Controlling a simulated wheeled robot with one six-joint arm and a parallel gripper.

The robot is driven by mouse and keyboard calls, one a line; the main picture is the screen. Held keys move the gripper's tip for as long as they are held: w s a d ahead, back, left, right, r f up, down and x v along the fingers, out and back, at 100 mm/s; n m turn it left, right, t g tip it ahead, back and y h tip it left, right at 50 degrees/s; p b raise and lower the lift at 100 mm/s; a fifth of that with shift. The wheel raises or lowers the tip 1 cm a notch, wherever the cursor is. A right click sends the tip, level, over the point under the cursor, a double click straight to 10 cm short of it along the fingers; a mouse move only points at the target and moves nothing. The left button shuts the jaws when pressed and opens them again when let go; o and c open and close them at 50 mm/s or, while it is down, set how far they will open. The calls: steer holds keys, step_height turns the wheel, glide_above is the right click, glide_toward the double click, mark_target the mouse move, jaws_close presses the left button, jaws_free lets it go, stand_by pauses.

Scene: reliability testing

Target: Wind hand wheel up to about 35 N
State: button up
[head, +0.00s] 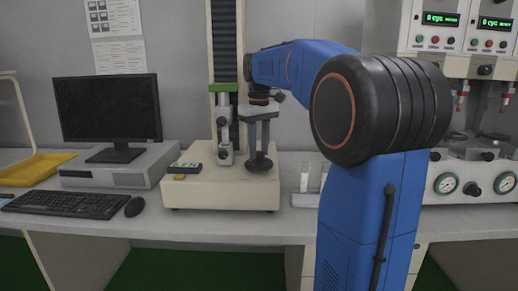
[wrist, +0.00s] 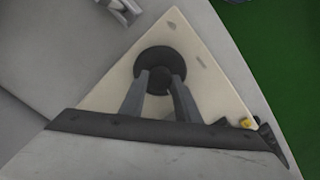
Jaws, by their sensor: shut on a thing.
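The dark round hand wheel (head: 259,164) sits low on the cream base (head: 225,198) of the test stand, right of the column. In the wrist view the wheel (wrist: 160,57) is a black disc with a round hub. My gripper (head: 259,150) points straight down over it, its two grey fingers closed on the hub. The fingers also show in the wrist view (wrist: 158,88), one on each side of the hub. The upper metal grip (head: 222,110) and lower grip (head: 225,155) stand in line left of my gripper. No force figure is readable.
A small handheld unit (head: 185,168) with a yellow part lies on the base's left. A monitor (head: 107,108), keyboard (head: 68,204) and mouse (head: 135,206) are at left. An instrument with gauges (head: 446,183) stands at right. The bench front is clear.

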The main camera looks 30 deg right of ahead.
mark_target(259, 153)
steer(key=shift+m, duration=1.2)
steer(key=o, duration=1)
steer(key=shift+o, duration=0.2)
step_height(259, 153, up, 18)
steer(key=shift+f, duration=0.25)
